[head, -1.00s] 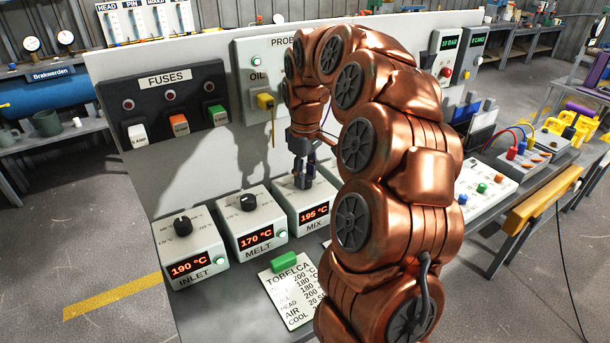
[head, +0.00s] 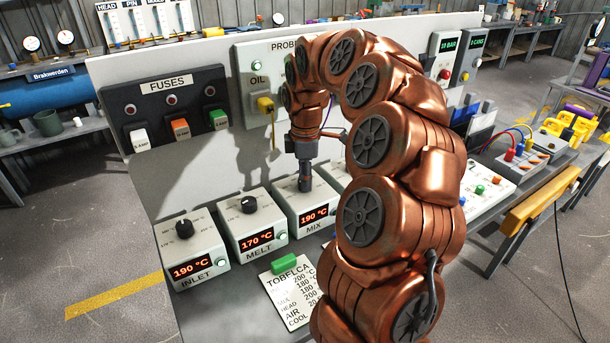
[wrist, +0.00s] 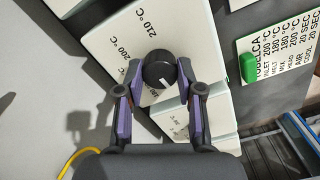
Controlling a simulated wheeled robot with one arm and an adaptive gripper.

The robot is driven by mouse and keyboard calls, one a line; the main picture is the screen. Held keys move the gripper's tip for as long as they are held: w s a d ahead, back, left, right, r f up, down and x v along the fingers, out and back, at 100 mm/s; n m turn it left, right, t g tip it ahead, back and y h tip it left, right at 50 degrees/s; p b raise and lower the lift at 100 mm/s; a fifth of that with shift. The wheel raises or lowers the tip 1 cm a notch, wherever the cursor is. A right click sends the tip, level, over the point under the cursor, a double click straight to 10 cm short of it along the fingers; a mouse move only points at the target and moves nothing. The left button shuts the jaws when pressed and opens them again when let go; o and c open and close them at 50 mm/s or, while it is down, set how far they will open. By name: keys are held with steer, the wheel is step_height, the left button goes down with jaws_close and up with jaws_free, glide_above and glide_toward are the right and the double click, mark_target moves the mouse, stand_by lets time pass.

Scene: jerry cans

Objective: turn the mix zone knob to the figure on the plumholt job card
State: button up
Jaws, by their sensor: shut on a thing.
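The mix box (head: 294,209) stands third in the row of zone boxes, its red display (head: 314,217) reading 190 °C. My gripper (head: 305,183) points down over it, shut on its knob. In the wrist view the black mix knob (wrist: 160,72) sits between the two fingers of my gripper (wrist: 160,84). Scale marks of 200 °C and 210 °C show beside the knob. No card reading Plumholt can be made out.
The inlet box (head: 188,250) reads 190 °C and the melt box (head: 252,224) 170 °C, both close on the left. The fuse panel (head: 171,112) and oil probe panel (head: 252,91) stand behind. My arm hides the bench to the right of mix.

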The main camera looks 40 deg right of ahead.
stand_by(0.4)
steer(key=o, duration=1.2)
steer(key=shift+c, duration=0.2)
step_height(320, 180, up, 12)
stand_by(0.3)
